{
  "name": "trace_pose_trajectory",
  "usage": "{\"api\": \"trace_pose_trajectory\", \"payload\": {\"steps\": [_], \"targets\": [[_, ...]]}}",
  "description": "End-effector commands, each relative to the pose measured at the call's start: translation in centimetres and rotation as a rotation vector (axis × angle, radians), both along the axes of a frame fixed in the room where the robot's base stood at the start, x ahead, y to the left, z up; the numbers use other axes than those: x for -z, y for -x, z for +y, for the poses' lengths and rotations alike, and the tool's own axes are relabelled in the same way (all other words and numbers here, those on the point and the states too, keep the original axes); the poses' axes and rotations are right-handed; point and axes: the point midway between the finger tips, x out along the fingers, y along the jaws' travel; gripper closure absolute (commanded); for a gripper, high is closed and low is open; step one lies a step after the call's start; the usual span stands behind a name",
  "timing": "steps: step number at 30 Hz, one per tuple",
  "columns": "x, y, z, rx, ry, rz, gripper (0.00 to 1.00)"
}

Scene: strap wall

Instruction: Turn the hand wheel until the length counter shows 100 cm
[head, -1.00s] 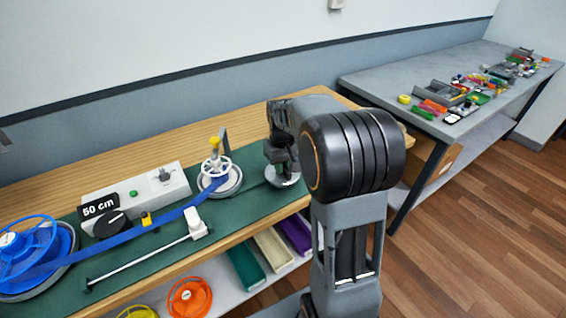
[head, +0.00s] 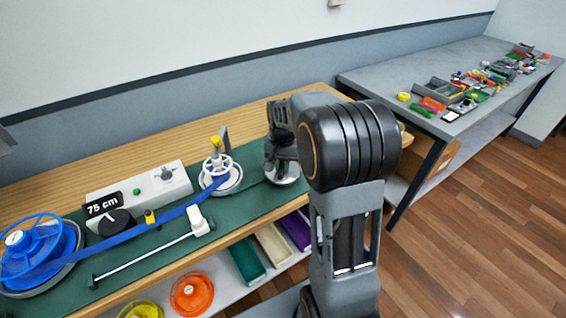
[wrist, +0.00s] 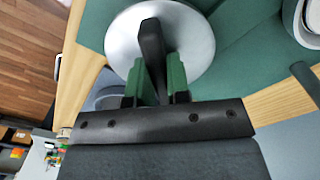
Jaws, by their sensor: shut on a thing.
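The length counter (head: 103,204) on the left of the bench reads 75 cm. The hand wheel is a silver disc (head: 290,179) on the green mat, partly hidden by my gripper (head: 283,160). In the wrist view the silver disc (wrist: 198,38) carries a black upright handle (wrist: 151,42). My gripper (wrist: 160,80) has its green fingers on both sides of this handle and is shut on it. A blue strap (head: 130,234) runs from the blue spool (head: 42,252) at the left to a white-topped reel (head: 219,172) beside the wheel.
A pale control box (head: 140,188) with a green button and a black knob stands behind the strap. A white rod with end blocks (head: 150,256) lies in front of it. Coloured spools and bins (head: 246,259) sit on the shelf below. A cluttered grey table (head: 400,76) stands at the right.

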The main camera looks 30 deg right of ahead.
Motion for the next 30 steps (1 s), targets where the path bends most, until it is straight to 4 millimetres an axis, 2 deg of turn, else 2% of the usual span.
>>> {"api": "trace_pose_trajectory", "payload": {"steps": [16, 17, 24, 30], "targets": [[-0.03, -0.03, 0.00, 0.024, 0.000, -0.001, 1.00], [-0.03, -0.03, 0.00, 0.024, 0.000, -0.001, 0.82], [-0.02, -0.01, 0.00, 0.023, 0.000, -0.001, 0.59], [-0.02, -0.01, -0.01, 0.023, 0.001, -0.001, 0.57]]}}
